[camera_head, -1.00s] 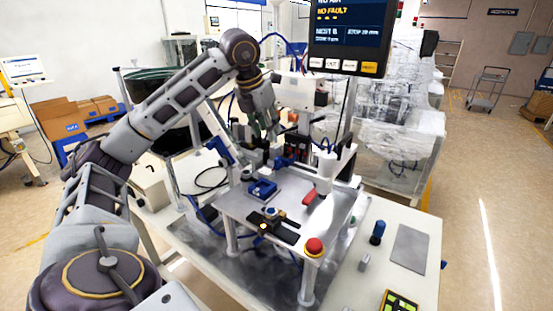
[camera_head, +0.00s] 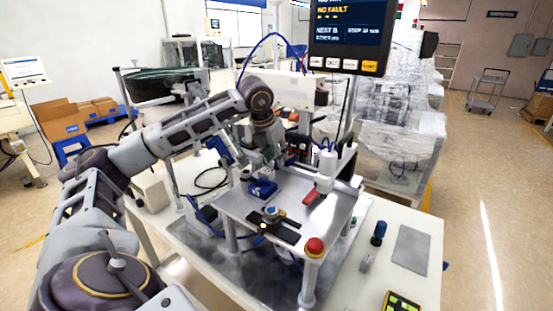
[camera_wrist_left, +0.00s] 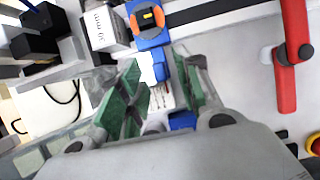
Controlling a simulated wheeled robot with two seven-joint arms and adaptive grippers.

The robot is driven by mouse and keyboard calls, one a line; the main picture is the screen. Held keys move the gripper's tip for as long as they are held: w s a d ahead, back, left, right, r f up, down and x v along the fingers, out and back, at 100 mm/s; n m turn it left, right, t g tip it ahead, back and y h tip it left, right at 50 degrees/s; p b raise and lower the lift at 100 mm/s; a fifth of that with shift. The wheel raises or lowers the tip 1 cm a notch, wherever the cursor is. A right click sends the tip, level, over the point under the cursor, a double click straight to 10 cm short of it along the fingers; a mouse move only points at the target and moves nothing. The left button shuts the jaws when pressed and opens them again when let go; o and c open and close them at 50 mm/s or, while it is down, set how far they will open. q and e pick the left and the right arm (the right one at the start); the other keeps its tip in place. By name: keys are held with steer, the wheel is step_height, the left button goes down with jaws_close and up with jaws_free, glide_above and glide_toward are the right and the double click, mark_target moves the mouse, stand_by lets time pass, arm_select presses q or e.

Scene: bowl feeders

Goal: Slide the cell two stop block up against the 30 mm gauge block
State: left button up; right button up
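In the left wrist view, a blue block with an orange and black knob, which looks like the stop block (camera_wrist_left: 158,40), sits on a dark rail at top centre. A pale block marked "30 mm", the gauge block (camera_wrist_left: 103,28), stands just left of it. I cannot tell whether they touch. My right gripper is not in view.
A red lever (camera_wrist_left: 288,60) stands right of the rail in the wrist view. Black blocks (camera_wrist_left: 38,32) are at upper left. In the head view, a blue fixture (camera_head: 262,188), a red stop button (camera_head: 314,246) and a white post (camera_head: 326,170) stand around the metal plate.

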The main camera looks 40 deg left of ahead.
arm_select(q)
steer(key=shift+w+f, duration=0.25)
steer(key=shift+f, duration=0.4)
jaws_close()
